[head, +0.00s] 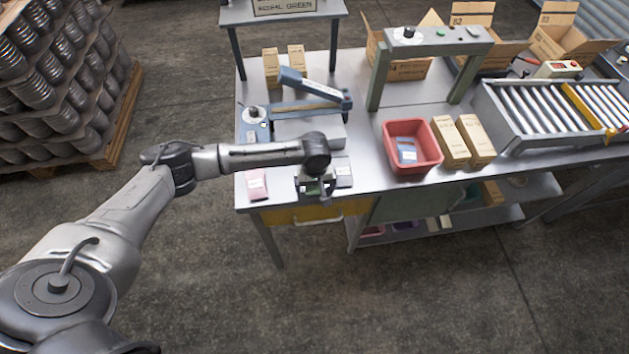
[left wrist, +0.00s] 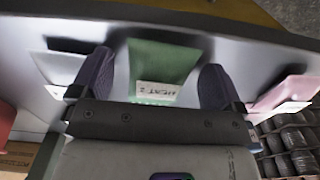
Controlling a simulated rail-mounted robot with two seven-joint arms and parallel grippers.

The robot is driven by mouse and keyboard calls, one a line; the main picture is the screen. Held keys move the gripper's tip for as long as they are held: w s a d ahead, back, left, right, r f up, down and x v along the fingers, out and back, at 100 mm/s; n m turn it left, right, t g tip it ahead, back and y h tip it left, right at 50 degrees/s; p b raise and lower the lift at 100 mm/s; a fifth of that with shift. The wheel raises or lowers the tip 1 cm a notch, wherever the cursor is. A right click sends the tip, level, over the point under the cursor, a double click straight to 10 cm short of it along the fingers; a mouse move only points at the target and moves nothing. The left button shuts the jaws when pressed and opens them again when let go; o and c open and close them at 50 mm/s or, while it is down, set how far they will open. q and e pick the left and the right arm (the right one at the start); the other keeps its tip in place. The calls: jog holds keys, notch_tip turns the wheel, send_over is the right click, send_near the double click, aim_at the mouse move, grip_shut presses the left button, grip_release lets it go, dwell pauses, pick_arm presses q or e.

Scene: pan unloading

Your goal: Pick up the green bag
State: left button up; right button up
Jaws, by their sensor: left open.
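The green bag (left wrist: 163,60) lies flat on the table, with a white label along its near edge in the left wrist view. My left gripper (left wrist: 156,66) is open, with one dark finger on each side of the bag. I see no clear contact between the fingers and the bag. In the head view my left gripper (head: 316,188) is over the table's front edge and hides most of the bag. My right gripper is in neither view.
A pink bag (head: 258,185) lies left of the gripper and a grey bag (head: 343,172) close on its right. A sealing machine (head: 312,88) stands behind. A red bin (head: 428,160) and small cartons (head: 463,142) stand further right on the table (head: 372,178).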

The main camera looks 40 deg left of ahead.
pick_arm(q)
jog(key=c, duration=1.1)
jog(key=shift+o, duration=0.2)
